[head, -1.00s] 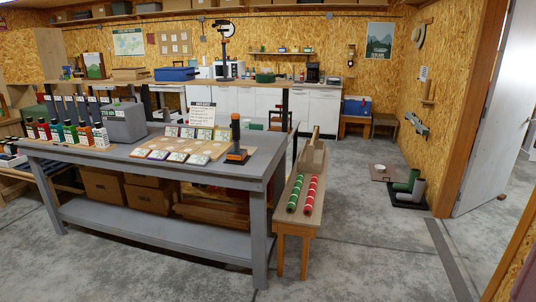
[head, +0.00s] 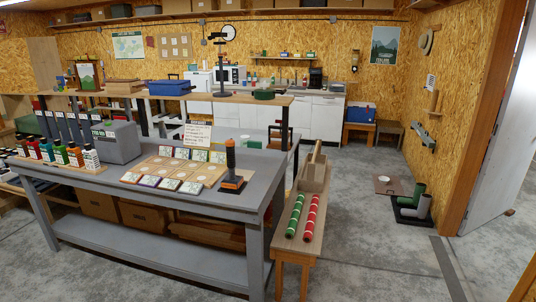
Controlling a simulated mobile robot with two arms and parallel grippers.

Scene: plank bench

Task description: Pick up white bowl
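A small white round thing (head: 383,178), which looks like the white bowl, sits far off on the floor at the right. It rests on a flat brown board or mat (head: 397,189). It is too small to make out its shape. Neither of my grippers is in view.
A grey workbench (head: 230,204) with cards and bottles fills the left and middle. A wooden bench (head: 287,243) with green and red rolls stands to its right. Green and grey boots (head: 418,203) stand beside the mat. The concrete floor (head: 365,240) right of the bench is open.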

